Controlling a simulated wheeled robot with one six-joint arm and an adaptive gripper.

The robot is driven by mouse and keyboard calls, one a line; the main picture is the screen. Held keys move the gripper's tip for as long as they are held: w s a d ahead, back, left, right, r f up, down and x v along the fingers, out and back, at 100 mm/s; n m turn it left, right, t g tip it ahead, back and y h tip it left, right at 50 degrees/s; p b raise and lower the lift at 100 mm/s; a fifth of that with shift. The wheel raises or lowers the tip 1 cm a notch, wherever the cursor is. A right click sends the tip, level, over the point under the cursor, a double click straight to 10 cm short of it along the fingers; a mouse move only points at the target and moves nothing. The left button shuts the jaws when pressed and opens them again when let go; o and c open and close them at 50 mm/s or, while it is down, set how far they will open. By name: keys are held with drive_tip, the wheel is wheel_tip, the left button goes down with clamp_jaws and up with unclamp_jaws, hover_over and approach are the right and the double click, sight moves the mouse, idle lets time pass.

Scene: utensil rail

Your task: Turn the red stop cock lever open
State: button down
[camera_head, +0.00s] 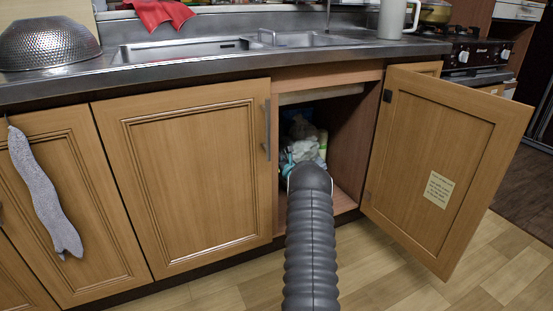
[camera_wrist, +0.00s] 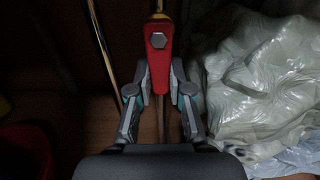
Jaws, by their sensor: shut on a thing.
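The red stop cock lever (camera_wrist: 158,52) shows in the wrist view at the top middle, with a hex bolt on its face. It sits on a brass-coloured vertical pipe (camera_wrist: 159,7). My gripper (camera_wrist: 158,97) has its two fingers on either side of the lever's lower end and is shut on it. The lever points down toward my gripper, roughly in line with the pipe. In the head view my arm reaches into the open cabinet (camera_head: 345,165), and the lever and gripper are hidden there.
Pale plastic bags (camera_wrist: 265,85) lie close to the right of my gripper. A red container (camera_wrist: 25,150) is at the lower left, and a thin metal pipe (camera_wrist: 100,40) runs at the left. The open cabinet door (camera_head: 445,160) stands right of my arm; a shut door (camera_head: 190,175) is left.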

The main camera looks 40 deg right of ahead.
drive_tip(key=c, duration=1.1)
unclamp_jaws()
drive_tip(key=shift+a, duration=0.1)
drive_tip(key=shift+o, duration=0.2)
drive_tip(key=shift+d, duration=0.25)
